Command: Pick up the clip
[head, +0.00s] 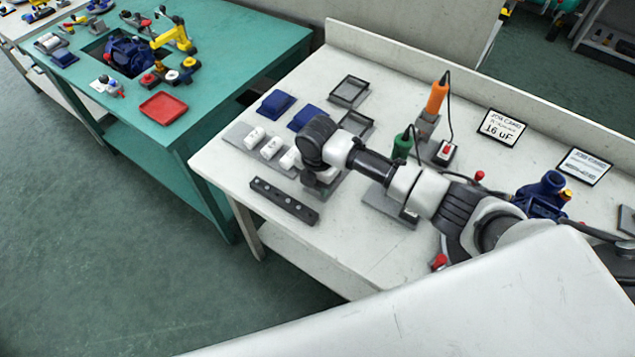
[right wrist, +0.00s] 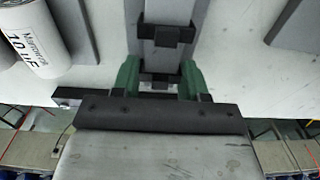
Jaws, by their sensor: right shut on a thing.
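My right gripper (right wrist: 160,76) shows its two green fingers in the right wrist view, one on each side of a small dark clip (right wrist: 158,79), shut on it. The clip is at a narrow grey strip, and a similar dark piece (right wrist: 167,34) sits farther up that strip. I cannot tell whether the held clip still touches the strip. In the head view my right arm reaches in from the right, and its wrist hides most of the gripper and the clip. My left gripper is in neither view.
A dark bar with holes (head: 284,201) lies near the front edge. Blue bins (head: 275,105), an orange-handled tool (head: 437,97) and a job card (head: 500,126) are behind.

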